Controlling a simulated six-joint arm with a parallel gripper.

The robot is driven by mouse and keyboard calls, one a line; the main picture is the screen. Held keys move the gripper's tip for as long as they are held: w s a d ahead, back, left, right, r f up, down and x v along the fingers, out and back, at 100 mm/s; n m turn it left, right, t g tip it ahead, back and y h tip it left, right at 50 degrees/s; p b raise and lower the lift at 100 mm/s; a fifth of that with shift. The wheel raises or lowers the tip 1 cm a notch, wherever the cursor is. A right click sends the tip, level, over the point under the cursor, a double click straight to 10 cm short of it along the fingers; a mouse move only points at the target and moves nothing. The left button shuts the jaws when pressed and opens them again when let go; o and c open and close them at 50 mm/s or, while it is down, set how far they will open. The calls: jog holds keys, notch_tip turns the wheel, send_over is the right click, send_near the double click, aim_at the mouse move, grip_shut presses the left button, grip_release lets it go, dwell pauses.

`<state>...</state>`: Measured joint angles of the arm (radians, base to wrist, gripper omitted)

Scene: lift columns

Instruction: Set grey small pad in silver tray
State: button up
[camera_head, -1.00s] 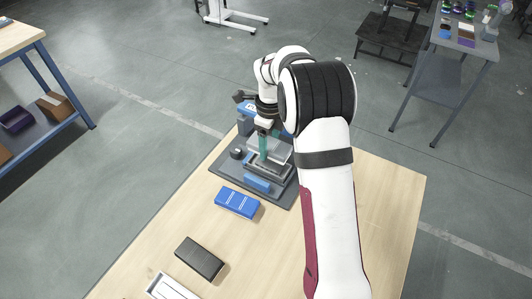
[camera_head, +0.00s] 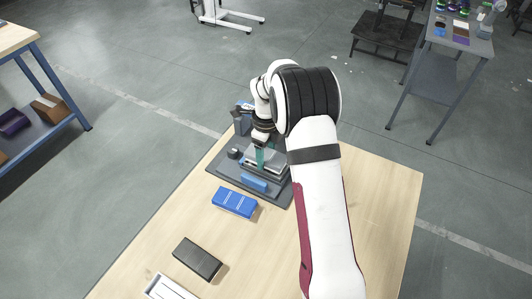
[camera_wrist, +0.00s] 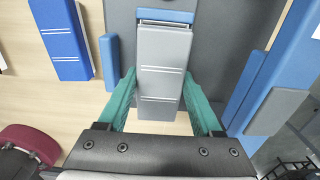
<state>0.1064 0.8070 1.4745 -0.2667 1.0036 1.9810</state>
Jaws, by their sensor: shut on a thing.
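The grey pad (camera_wrist: 164,64), a flat light-grey block with thin pale lines, lies lengthwise between the two green fingers of my gripper (camera_wrist: 162,98) in the wrist view. My gripper is shut on it. In the head view my gripper (camera_head: 260,157) is over the fixture on the dark mat (camera_head: 225,170), and the pad (camera_head: 275,160) shows partly beside the fingers. Whether the pad touches what lies under it cannot be told. A pale, silver-looking tray (camera_head: 160,287) is at the bottom edge of the head view, cut off by the frame.
A blue block (camera_head: 234,202) and a black block (camera_head: 197,258) lie on the wooden table (camera_head: 150,240). Blue fixture parts (camera_head: 254,183) stand close around the gripper, also in the wrist view (camera_wrist: 275,85). The table between mat and tray has clear room at the left.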

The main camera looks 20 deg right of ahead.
jog(key=shift+f, duration=0.55)
dwell(1.3)
jog(key=o, duration=1.5)
jog(key=shift+c, duration=0.2)
jog(key=shift+r, duration=3.75)
